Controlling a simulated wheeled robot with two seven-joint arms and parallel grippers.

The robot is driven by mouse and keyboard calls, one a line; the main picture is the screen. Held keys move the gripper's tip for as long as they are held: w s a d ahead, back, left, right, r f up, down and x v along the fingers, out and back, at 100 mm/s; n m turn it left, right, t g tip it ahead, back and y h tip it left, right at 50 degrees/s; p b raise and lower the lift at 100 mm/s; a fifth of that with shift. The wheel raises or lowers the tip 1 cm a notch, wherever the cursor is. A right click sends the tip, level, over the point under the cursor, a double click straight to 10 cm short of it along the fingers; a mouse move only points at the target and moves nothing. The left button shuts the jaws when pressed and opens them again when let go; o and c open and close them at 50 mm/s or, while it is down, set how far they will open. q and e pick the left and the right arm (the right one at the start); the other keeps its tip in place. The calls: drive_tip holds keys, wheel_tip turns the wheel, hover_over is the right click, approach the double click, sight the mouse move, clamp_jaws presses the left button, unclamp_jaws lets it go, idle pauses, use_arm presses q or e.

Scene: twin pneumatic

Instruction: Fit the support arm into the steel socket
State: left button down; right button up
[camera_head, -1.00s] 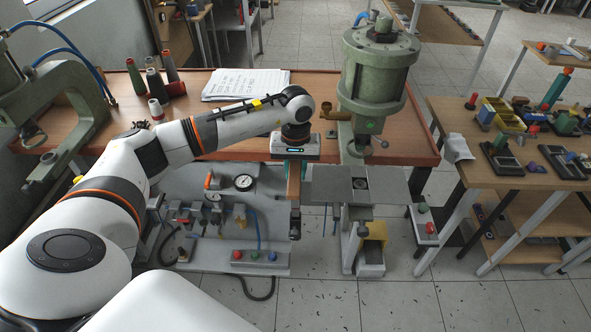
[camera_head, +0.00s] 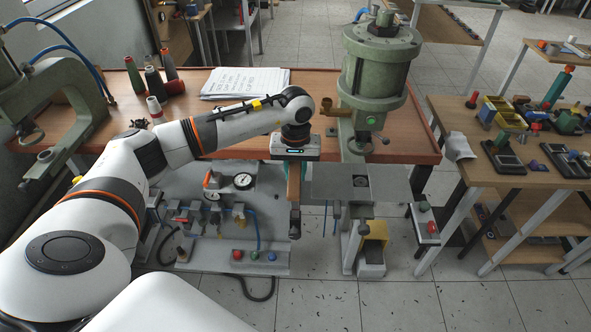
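My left gripper (camera_head: 294,234) points down in front of the bench, at the end of the white arm. A narrow brown bar with a dark lower end (camera_head: 293,185) shows under its housing. I cannot tell whether this is the support arm in the fingers or part of the gripper. Just to the right, apart from it, is a grey metal plate (camera_head: 335,184) under the green press (camera_head: 375,75), with a small round fitting (camera_head: 360,182) on it. I cannot tell whether that is the steel socket. A brass piece (camera_head: 336,112) sticks out left from the press. My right gripper is out of view.
A panel with a pressure gauge (camera_head: 243,181) stands below the bench (camera_head: 230,93). Another green press (camera_head: 85,95) stands at the left. A side table (camera_head: 460,125) with tools stands at the right.

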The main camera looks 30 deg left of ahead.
use_arm(q)
drive_tip(key=shift+f+b, duration=3.9)
drive_tip(key=shift+f, duration=0.55)
drive_tip(key=c, duration=1.1)
unclamp_jaws()
drive_tip(key=shift+r, duration=0.1)
drive_tip(key=shift+o, duration=0.3)
drive_tip(key=shift+s+a, duration=0.1)
wheel_tip(320, 180, up, 12)
drive_tip(key=shift+b, duration=0.7)
drive_tip(key=shift+a, duration=0.1)
